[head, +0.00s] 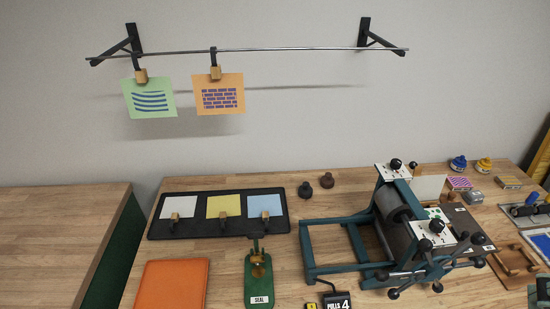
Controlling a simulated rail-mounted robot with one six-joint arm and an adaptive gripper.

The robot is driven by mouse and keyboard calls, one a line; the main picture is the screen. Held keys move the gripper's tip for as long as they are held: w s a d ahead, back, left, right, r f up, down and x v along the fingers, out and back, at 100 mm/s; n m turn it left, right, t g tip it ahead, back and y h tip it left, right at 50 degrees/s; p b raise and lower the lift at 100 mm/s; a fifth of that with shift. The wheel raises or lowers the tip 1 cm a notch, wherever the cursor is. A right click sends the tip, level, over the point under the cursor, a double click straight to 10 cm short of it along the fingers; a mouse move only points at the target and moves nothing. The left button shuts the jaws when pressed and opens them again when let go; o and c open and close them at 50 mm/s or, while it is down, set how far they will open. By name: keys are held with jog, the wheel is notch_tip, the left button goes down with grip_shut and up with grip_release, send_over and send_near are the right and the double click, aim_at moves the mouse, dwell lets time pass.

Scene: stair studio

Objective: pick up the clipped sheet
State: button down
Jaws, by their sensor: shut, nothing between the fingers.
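A green sheet (148,99) with blue wavy lines hangs at the left of a wall rail, held by a wooden clip (141,76). An orange sheet (219,96) with a blue brick pattern hangs to its right from another wooden clip (215,73). A black tray (281,228) on the table holds a white sheet (180,206), a yellow sheet (223,205) and a pale blue sheet (264,204), each with a wooden clip at its lower edge. My gripper is not in view.
The metal rail (300,49) juts from two black wall brackets. A teal roller press (340,240) stands right of the tray. An orange folder (172,286) and a green SEAL press (258,280) lie in front. Ink bottles (458,163) stand at far right. The left table (55,240) is bare.

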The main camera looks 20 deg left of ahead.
jog(key=c, duration=2.9)
grip_release()
jog(key=shift+o, duration=0.2)
